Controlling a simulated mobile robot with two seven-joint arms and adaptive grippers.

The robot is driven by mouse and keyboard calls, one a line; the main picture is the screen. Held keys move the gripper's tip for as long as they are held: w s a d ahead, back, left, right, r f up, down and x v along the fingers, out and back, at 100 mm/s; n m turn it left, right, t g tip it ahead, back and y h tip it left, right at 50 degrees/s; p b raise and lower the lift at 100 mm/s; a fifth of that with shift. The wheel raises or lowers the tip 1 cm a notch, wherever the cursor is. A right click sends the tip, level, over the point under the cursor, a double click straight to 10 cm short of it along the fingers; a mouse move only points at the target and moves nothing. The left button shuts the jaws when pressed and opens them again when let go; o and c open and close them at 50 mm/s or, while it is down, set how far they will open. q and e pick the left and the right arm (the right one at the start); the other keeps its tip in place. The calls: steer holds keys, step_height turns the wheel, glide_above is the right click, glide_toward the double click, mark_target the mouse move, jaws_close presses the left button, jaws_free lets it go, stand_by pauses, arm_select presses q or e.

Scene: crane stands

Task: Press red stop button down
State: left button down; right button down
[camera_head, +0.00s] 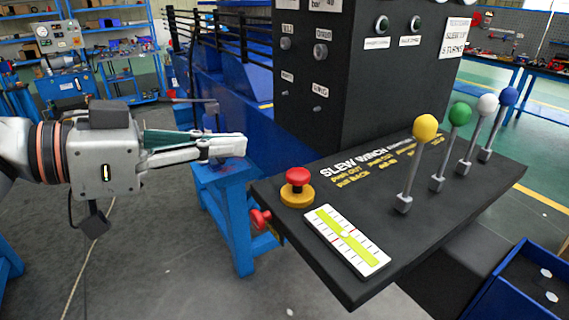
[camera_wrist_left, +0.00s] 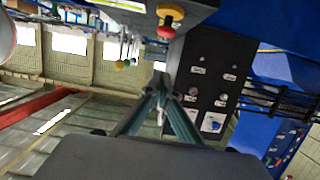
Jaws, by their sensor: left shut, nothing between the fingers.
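The red stop button (camera_head: 298,178) is a red mushroom cap on a yellow round base, at the left end of the black sloped console (camera_head: 270,215). In the left wrist view the red stop button (camera_wrist_left: 170,12) shows near the top, beyond the fingers. My left gripper (camera_head: 243,146) comes in from the left, shut and empty, with its fingertips up and to the left of the button and apart from it. In the left wrist view my left gripper (camera_wrist_left: 160,85) has its fingertips together. My right gripper is in neither view.
Levers with yellow (camera_head: 425,128), green (camera_head: 460,114), white and blue knobs stand on the console's right half. A level gauge (camera_head: 347,240) lies in front of the button. A black cabinet (camera_head: 355,90) rises behind.

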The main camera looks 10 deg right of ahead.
arm_select(q)
glide_above(290, 176)
steer(key=a, duration=0.1)
step_height(290, 176, down, 2)
steer(key=shift+s+d+f+p, duration=0.1)
steer(key=shift+f+p, duration=0.1)
steer(key=shift+f, duration=0.4)
steer(key=shift+s+d+f+p, duration=0.1)
steer(key=shift+f+p, duration=0.1)
steer(key=shift+f, duration=0.35)
steer(key=shift+a+f, duration=0.15)
steer(key=shift+f, duration=0.85)
steer(key=shift+f, duration=1.05)
steer(key=v, duration=1.2)
steer(key=shift+r, duration=0.1)
